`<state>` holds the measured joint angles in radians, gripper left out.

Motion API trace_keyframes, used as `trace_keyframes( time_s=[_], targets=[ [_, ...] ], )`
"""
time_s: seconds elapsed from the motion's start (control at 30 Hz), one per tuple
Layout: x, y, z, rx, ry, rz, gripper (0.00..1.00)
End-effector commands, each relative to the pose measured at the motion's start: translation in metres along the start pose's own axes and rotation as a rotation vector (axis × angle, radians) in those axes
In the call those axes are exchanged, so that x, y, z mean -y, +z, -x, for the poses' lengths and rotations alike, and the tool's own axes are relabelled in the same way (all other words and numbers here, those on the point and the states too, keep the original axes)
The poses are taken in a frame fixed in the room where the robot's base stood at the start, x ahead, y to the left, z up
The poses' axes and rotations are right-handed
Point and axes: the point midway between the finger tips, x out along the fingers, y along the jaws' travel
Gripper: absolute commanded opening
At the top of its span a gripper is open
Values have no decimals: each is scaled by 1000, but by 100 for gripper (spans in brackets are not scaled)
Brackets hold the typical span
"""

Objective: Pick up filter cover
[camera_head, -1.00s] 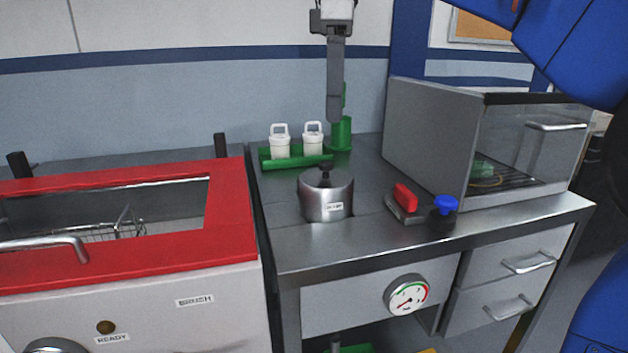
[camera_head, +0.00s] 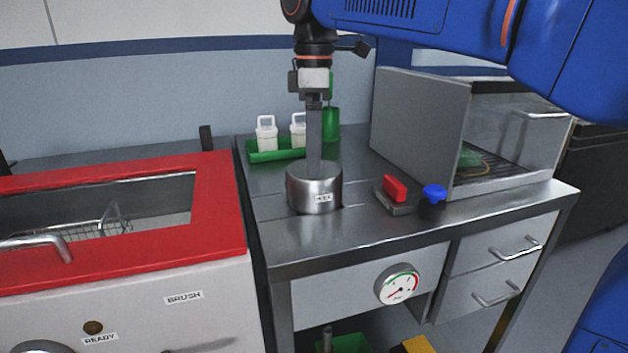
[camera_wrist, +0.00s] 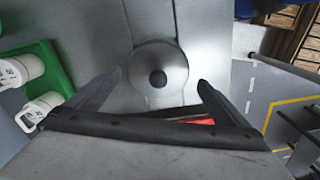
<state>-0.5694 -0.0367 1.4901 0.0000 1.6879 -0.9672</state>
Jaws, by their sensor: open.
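The filter cover is most likely the round metal lid (camera_wrist: 160,66) with a dark knob (camera_wrist: 158,78), on top of the steel cylindrical housing (camera_head: 314,196) on the workbench. In the head view the lid's top is mostly hidden behind my gripper (camera_head: 314,160), which points down over it. In the wrist view my gripper (camera_wrist: 158,88) is open, with its two fingers spread on either side below the knob. The knob lies near the gap between the fingertips and nothing is held. The exact height above the knob is hard to tell.
A green tray (camera_head: 277,154) with white-handled containers (camera_head: 266,134) stands behind left. A red-topped washer (camera_head: 215,235) stands left.

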Motion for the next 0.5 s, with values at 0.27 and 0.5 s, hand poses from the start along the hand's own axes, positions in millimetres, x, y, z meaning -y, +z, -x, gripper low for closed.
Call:
trace_keyframes(
  time_s=[0.27,0.5],
  targets=[
    [-2,1,-25,1,-2,-1,100],
    [-3,1,-51,1,-1,0,100]
  ],
)
